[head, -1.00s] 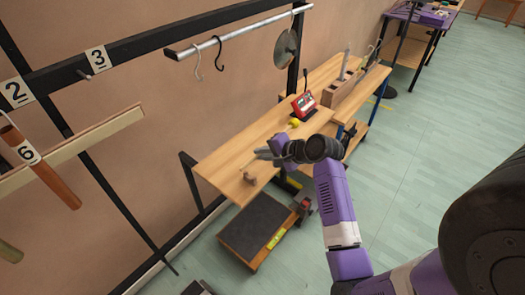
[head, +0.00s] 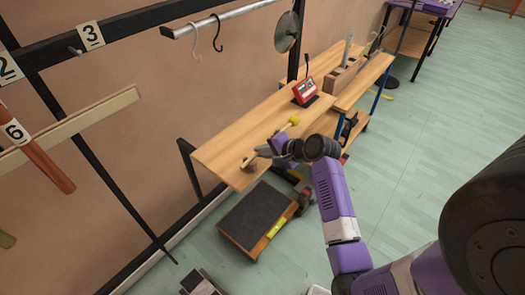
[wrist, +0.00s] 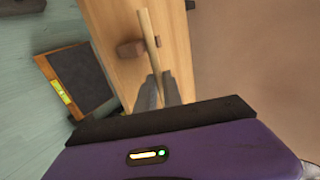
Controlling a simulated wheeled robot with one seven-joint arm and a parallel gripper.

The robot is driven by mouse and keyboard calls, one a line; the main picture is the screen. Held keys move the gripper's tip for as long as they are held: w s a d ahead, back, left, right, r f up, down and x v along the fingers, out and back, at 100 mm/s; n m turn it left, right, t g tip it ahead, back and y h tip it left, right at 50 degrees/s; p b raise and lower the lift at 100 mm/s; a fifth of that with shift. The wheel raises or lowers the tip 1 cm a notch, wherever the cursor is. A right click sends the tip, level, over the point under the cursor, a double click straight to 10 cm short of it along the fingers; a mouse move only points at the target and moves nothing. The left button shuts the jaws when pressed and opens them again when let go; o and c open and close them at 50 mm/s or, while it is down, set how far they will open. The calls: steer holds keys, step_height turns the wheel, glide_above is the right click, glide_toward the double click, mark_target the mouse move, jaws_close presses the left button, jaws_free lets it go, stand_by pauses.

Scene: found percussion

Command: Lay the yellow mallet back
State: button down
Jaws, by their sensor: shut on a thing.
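My gripper (wrist: 158,90) is shut on the wooden handle (wrist: 147,35) of the yellow mallet. In the head view, the mallet's round yellow head (head: 293,120) shows just beyond my gripper (head: 268,153), over the wooden bench (head: 225,150). The handle's far end reaches past a small brown block (wrist: 131,49) near the bench's left end. This block also shows in the head view (head: 250,166). I cannot tell whether the handle touches the block or the bench. The mallet's head is out of the wrist view.
A red device (head: 305,91) stands farther back on the bench, before a wooden block holder (head: 341,77). A dark-topped low box (head: 256,217) is below the bench's near end. A rail with hooks (head: 217,33) hangs above. The bench's left part is mostly clear.

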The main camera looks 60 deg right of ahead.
steer(key=shift+f, duration=0.3)
stand_by(0.5)
steer(key=c, duration=1.4)
jaws_free()
steer(key=v, duration=0.7)
steer(key=shift+s+r, duration=0.15)
steer(key=shift+s, duration=0.2)
